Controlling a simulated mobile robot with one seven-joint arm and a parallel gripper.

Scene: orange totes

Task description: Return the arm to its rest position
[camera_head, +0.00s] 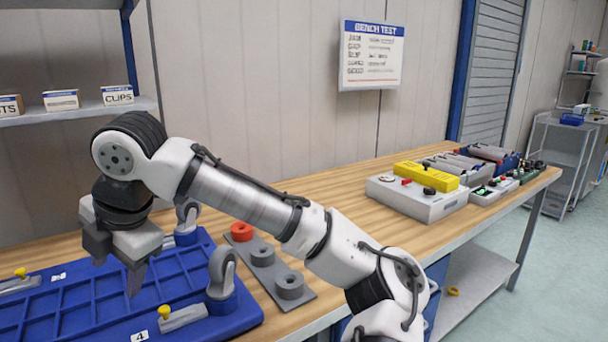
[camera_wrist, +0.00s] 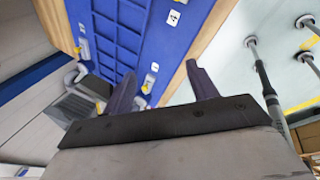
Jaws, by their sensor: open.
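My arm (camera_head: 240,195) reaches from the lower right of the head view up and left, bent at a black joint, over the wooden bench (camera_head: 330,185). My gripper (camera_head: 117,272) hangs downward over the blue compartment tray (camera_head: 245,318), with its fingers apart. In the wrist view my gripper (camera_wrist: 161,72) shows two dark, separated fingers with nothing between them. The blue tray (camera_wrist: 190,25) lies beyond them there. The height of the fingertips above the tray is hard to tell.
A grey plate (camera_head: 303,300) with an orange-red ring (camera_head: 242,232) and grey rings lies right of the tray, under my arm. Grey clamps (camera_head: 222,275) stand on the tray's edge. A yellow-topped test box (camera_head: 418,200) and several devices occupy the bench's far right. A shelf (camera_head: 85,110) holds small boxes.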

